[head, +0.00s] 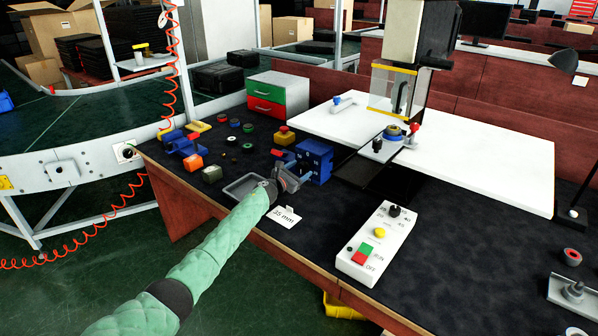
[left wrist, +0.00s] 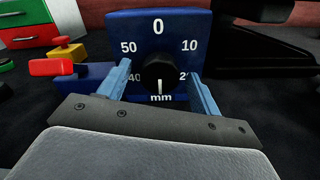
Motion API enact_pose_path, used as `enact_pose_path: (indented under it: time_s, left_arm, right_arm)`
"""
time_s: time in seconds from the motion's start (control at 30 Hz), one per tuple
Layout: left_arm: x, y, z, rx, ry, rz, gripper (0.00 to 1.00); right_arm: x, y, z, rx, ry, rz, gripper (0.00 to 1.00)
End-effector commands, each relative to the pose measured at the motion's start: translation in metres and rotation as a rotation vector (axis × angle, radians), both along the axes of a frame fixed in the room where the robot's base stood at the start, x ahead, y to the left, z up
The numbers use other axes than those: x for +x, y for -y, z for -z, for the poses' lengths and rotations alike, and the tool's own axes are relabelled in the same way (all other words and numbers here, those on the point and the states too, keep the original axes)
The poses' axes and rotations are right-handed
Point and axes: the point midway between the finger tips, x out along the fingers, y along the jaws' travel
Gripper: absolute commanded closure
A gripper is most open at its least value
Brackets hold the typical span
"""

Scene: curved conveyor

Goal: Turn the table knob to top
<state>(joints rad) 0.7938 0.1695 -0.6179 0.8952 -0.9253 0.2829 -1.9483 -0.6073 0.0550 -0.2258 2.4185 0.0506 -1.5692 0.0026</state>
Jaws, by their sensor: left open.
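A blue box (left wrist: 180,27) with a white dial scale faces my left gripper in the left wrist view. Its round black knob (left wrist: 158,72) has a white line pointing straight down, toward "mm"; "0" is at the top of the scale. The blue box (head: 318,153) also shows in the head view, but its dial face cannot be made out there. My left gripper (head: 289,180) is close in front of it. In the left wrist view its blue fingers are open, one on each side of the knob, with visible gaps. My right gripper is not in view.
A "35 mm" card (head: 286,217) and a grey tray (head: 243,187) lie near my left gripper. A white control box (head: 376,245) with a black knob stands to the right.

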Motion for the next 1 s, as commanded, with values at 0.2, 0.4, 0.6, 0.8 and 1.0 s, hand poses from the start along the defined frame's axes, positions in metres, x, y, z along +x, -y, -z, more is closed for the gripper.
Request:
enact_pose_path:
  time_s: [0.2, 0.4, 0.6, 0.8, 1.0]
  left_arm:
    - [0.000, 0.000, 0.000, 0.000, 0.000, 0.000, 0.64]
    - [0.000, 0.000, 0.000, -0.002, -0.001, 0.000, 0.81]
    - [0.000, 0.000, 0.001, -0.031, -0.022, 0.000, 0.81]
    - [0.000, 0.000, 0.002, -0.117, -0.085, 0.001, 0.81]
    - [0.000, -0.001, 0.002, -0.241, -0.176, 0.000, 0.81]
  right_arm:
    - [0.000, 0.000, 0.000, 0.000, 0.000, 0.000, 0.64]
    - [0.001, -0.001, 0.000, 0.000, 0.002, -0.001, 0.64]
    - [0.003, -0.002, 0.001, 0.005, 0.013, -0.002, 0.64]
    - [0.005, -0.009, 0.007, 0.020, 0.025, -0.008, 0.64]
    - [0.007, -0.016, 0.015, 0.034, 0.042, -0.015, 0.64]
